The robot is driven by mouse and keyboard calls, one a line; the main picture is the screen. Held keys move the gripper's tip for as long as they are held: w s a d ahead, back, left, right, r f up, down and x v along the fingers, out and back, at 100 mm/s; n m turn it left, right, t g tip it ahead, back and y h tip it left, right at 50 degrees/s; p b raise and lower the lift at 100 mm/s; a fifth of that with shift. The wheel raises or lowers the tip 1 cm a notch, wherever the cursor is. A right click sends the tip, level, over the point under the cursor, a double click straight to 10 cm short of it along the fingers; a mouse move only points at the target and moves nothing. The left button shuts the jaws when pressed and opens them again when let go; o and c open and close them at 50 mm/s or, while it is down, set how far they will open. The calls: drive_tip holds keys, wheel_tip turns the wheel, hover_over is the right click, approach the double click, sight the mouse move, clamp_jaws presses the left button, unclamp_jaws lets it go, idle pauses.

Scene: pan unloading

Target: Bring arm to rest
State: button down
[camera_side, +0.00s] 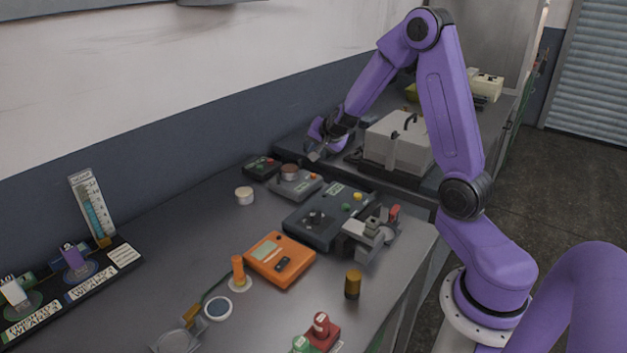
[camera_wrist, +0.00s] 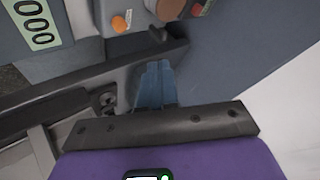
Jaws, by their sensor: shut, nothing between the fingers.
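My arm is purple and bends over the back of the bench in the side view. My gripper (camera_side: 316,155) points down and left, just left of the grey lidded box and above the dark surface at the bench's far end. It is shut and holds nothing. In the wrist view the dark gripper bar crosses the lower middle, and a blue-grey piece (camera_wrist: 155,84) shows just beyond it. I cannot tell whether the gripper touches anything below it.
The grey lidded box (camera_side: 390,148) with a dark handle stands right of my gripper. A grey device (camera_side: 300,187) with a round brown knob, a dark control box (camera_side: 318,222) and an orange meter (camera_side: 279,262) lie nearer. Bare bench shows left of them.

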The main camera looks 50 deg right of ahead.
drive_tip(key=s+a+r+n+g+y, duration=0.1)
drive_tip(key=s+a+n+g+y, duration=0.15)
drive_tip(key=s+a+n, duration=0.65)
drive_tip(key=s+a+r+n+g+y, duration=0.1)
drive_tip(key=s+a+n+y, duration=0.2)
drive_tip(key=a, duration=1.3)
drive_tip(key=s+a+n+g+y, duration=0.1)
drive_tip(key=s+a+n+g, duration=0.35)
drive_tip(key=s, duration=0.85)
drive_tip(key=s+d+r+n+h, duration=0.1)
drive_tip(key=s+d+n+h, duration=0.1)
drive_tip(key=s+n, duration=0.8)
drive_tip(key=shift+s+d+r, duration=0.2)
drive_tip(key=shift+s+d, duration=0.4)
drive_tip(key=shift+d, duration=0.2)
